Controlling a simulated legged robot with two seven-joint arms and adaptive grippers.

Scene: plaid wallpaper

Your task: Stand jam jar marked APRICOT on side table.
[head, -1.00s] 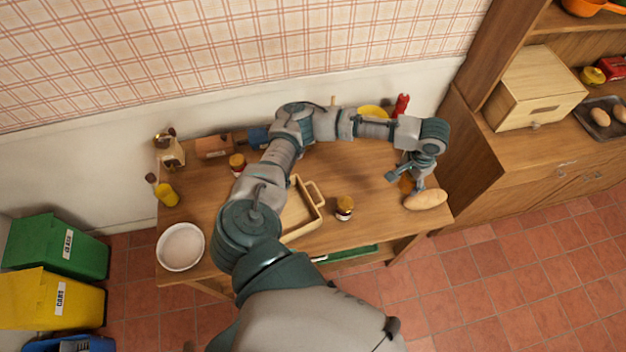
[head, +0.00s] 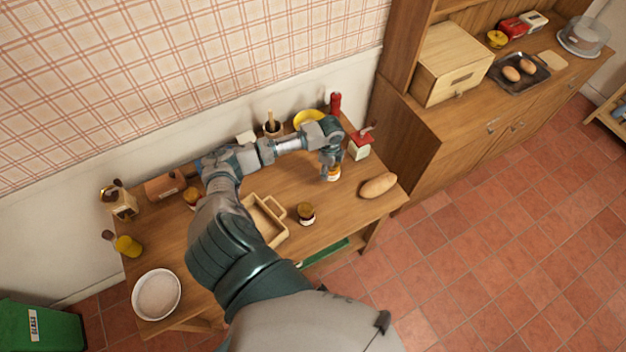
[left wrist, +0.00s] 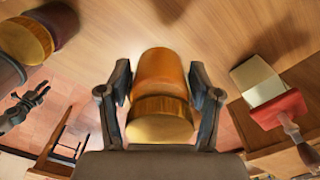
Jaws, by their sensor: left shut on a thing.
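My left gripper (head: 331,168) is shut on a jam jar (head: 333,175) at the right part of the wooden table (head: 290,178). In the left wrist view the jar (left wrist: 160,95), amber with a golden lid, sits between both fingers (left wrist: 160,110). Its label is not readable, and I cannot tell if its base is clear of the table. A second jar (head: 306,213) stands at the front edge, and a third (head: 192,197) is partly behind my arm. A dark gripper, apparently my right (left wrist: 28,105), shows at the left wrist view's edge; its jaw state is unclear.
A bread loaf (head: 378,186) lies right of the held jar. A wooden tray (head: 268,218) and white bowl (head: 157,294) are left. A cabinet (head: 465,140) stands right. Another low wooden table (head: 607,122) shows at the far right edge.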

